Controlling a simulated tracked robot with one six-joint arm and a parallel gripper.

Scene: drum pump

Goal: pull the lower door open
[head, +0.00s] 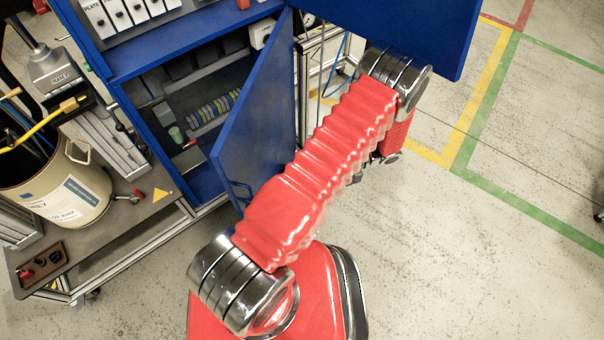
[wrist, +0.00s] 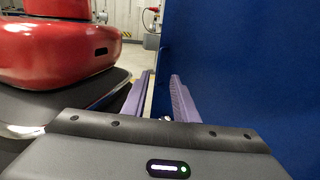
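The lower door (head: 255,115) is a blue panel of the cabinet. It stands swung out, so the shelves behind it show. Its dark bar handle (head: 238,190) is near the free lower corner. In the head view my gripper is mostly hidden behind my red arm, to the right of the door. In the wrist view my gripper (wrist: 161,75) has its two purple fingers apart, with nothing visibly held between them. A blue panel (wrist: 250,65), which appears to be the lower door, fills the right side, close beside the right finger. The handle does not show there.
The upper blue door (head: 430,30) stands open at the top right, near my arm's elbow. A bench with a beige bucket (head: 75,195) and a small red-handled part (head: 133,196) is left of the cabinet (head: 170,45). Floor (head: 470,250) on the right is clear.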

